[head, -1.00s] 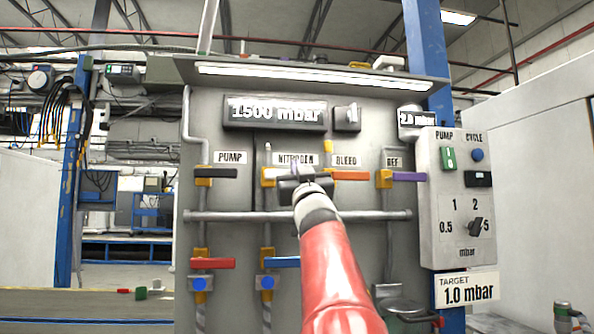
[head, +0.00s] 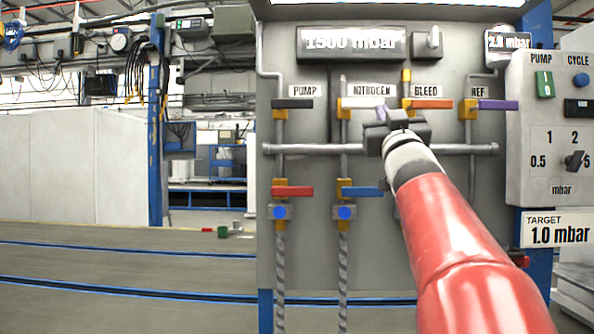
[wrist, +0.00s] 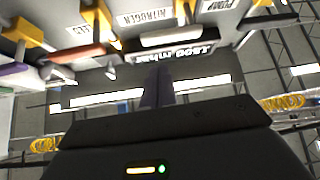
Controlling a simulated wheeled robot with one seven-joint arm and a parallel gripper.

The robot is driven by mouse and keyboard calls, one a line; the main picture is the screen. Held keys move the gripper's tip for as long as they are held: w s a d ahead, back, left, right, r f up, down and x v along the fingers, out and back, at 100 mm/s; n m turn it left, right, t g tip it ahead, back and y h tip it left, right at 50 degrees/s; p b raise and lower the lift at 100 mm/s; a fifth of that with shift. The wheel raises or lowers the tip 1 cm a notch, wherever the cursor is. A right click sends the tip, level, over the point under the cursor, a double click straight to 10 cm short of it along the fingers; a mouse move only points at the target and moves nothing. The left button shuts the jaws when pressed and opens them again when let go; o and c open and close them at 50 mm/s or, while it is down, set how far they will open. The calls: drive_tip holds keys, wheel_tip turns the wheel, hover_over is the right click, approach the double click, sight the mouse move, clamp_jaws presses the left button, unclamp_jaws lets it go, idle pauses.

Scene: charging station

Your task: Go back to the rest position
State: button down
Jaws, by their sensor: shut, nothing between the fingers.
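My red arm reaches up in the head view, and my gripper (head: 382,114) is in front of the grey panel (head: 315,235), just below the white nitrogen handle (head: 375,103) and left of the orange bleed handle (head: 432,104) in the picture. In the wrist view my gripper (wrist: 156,82) has its dark fingers together with nothing between them. The nitrogen handle (wrist: 172,38) and bleed handle (wrist: 78,54) show upside down beyond the fingers. I cannot tell the exact gap between the fingers and the panel.
The panel carries a black pump handle (head: 294,103), a purple handle (head: 497,105), a red handle (head: 293,191), a blue handle (head: 362,192) and a horizontal pipe (head: 305,149). A control box (head: 530,185) stands at right. The floor (head: 120,265) at left looks open.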

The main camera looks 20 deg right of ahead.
drive_tip(key=s+a+f+g+y+p, duration=0.1)
drive_tip(key=a+f+g+y, duration=0.2)
drive_tip(key=f, duration=0.6)
drive_tip(key=s+a+f+m+g+p, duration=0.1)
drive_tip(key=a+f+g, duration=0.4)
drive_tip(key=f, duration=0.4)
drive_tip(key=s+a+f+g+y, duration=0.1)
drive_tip(key=a+f+g+y, duration=0.1)
drive_tip(key=a+f, duration=0.5)
drive_tip(key=s+a+f+n+g+y+p, duration=0.1)
drive_tip(key=s+a+f+g, duration=0.3)
drive_tip(key=s+f, duration=0.5)
drive_tip(key=s+a+f+n+g+y+p, duration=0.1)
drive_tip(key=s+a+f, duration=0.5)
drive_tip(key=f, duration=1)
drive_tip(key=s+n+g+y, duration=0.1)
drive_tip(key=s+g+y, duration=0.1)
drive_tip(key=s+g, duration=0.1)
drive_tip(key=shift+a+f+n, duration=0.3)
drive_tip(key=shift+a, duration=0.05)
